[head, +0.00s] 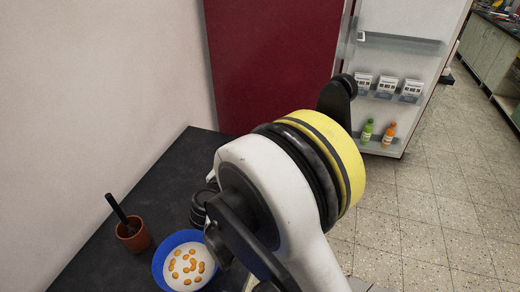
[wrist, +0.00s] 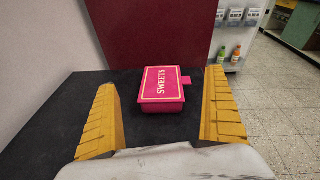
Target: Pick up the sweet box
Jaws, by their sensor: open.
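The sweet box (wrist: 162,90) is a pink box with a yellow border and the word SWEETS on its lid. In the wrist view it lies on the dark counter (wrist: 70,134), ahead of my gripper and between the lines of its two fingers. My gripper (wrist: 165,106) is open and empty, with one yellow ribbed finger on each side of the picture. The box is apart from both fingers. In the head view my arm covers much of the counter (head: 170,179), and I cannot see the sweet box there.
On the counter in the head view are a brown cup (head: 134,238) with a dark stick in it and a blue bowl (head: 160,262) with white and orange contents. A dark red panel (head: 262,65) stands behind. An open fridge door (head: 405,60) holds bottles and cartons. Tiled floor lies right.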

